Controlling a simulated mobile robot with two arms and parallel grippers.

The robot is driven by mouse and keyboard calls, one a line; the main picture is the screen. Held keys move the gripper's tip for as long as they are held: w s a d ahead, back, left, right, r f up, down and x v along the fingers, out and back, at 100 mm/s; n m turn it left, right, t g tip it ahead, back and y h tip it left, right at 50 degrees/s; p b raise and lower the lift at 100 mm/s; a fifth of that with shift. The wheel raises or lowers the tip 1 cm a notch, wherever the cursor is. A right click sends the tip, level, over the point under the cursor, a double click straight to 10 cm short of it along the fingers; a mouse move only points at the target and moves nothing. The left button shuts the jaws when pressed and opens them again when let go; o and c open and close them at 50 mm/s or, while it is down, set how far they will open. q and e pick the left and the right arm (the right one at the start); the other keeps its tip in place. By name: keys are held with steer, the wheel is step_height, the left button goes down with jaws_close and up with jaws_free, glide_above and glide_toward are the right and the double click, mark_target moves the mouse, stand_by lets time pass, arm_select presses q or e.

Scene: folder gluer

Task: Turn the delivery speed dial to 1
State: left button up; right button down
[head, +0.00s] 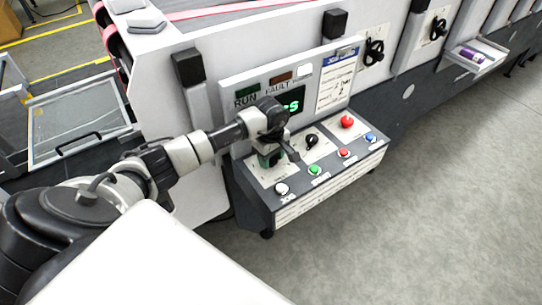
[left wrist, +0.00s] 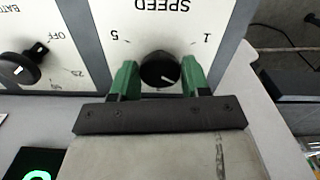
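The delivery speed dial (left wrist: 160,70) is a round black knob with a white mark. It sits on a white plate lettered SPEED, upside down in the left wrist view, with 5 at left and 1 at right. The white mark lies in the knob's lower right part there, not at the 1. The green fingers of my left gripper (left wrist: 161,82) stand on both sides of the knob, with no clear gap. In the head view my left gripper (head: 271,158) is over the left of the control panel and hides the dial. My right gripper is not in view.
The control panel (head: 262,199) also carries a black battery switch (head: 311,140), a red mushroom button (head: 347,121) and white, green, red and blue push buttons. A screen with green characters (head: 292,104) stands behind my gripper. Grey floor (head: 430,220) is clear at right.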

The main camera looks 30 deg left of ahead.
arm_select(q)
steer(key=c, duration=0.4)
steer(key=shift+f+n+b, duration=0.2)
steer(key=shift+n+b, duration=0.7)
steer(key=shift+b, duration=0.4)
steer(key=shift+n+b, duration=0.8)
steer(key=n+b, duration=0.3)
steer(key=n, duration=0.1)
steer(key=shift+n, duration=0.3)
steer(key=shift+r+n+b, duration=0.2)
steer(key=shift+n+b, duration=0.8)
steer(key=shift+n, duration=0.9)
steer(key=o, duration=0.9)
